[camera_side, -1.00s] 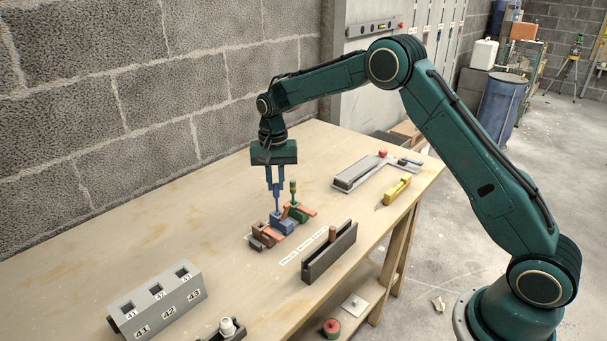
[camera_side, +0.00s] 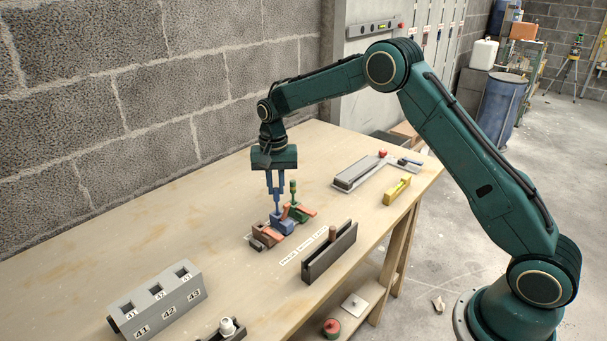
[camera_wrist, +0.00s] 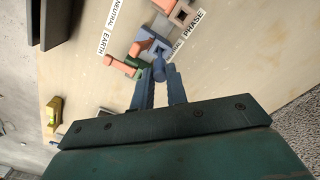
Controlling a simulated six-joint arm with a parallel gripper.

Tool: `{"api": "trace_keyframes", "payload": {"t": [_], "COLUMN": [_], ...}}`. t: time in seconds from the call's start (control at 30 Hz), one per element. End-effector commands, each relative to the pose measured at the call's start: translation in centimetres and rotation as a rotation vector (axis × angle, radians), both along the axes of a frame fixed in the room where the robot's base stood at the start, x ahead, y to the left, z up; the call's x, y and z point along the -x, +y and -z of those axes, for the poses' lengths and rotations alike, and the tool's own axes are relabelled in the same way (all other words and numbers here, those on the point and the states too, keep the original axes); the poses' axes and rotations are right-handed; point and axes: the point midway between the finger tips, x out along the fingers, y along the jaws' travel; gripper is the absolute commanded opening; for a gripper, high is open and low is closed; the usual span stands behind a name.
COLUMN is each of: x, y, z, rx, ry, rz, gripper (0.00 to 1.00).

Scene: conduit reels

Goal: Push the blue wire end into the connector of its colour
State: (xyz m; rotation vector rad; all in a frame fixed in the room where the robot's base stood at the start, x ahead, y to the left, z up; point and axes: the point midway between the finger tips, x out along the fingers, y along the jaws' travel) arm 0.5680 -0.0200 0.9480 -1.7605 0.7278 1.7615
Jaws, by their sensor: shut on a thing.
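My gripper (camera_side: 276,191) is shut on the blue wire end (camera_side: 277,203), which hangs upright below the fingers. The wire end's lower tip is at the top of the blue connector (camera_side: 284,225); how deep it sits cannot be told. In the wrist view the blue wire end (camera_wrist: 159,70) lies between the fingers (camera_wrist: 159,92), against the near side of the blue connector (camera_wrist: 148,36). The brown connector (camera_side: 259,241) is to the left. Orange levers show on the connectors.
A dark slotted holder (camera_side: 330,252) with a brown peg stands in front of the connectors. A grey numbered block (camera_side: 158,302) is at the front left. A yellow tool (camera_side: 397,191) and a grey tray (camera_side: 358,172) lie to the right. The table's left middle is clear.

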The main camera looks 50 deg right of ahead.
Motion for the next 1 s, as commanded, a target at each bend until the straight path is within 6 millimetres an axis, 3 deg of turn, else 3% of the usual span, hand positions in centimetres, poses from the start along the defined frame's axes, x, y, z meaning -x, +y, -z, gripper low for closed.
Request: {"api": "trace_keyframes", "payload": {"t": [1.0], "x": [0.0], "y": [0.0], "z": [1.2], "rx": [0.000], "ry": [0.001], "rz": [0.000], "gripper": [0.00]}}
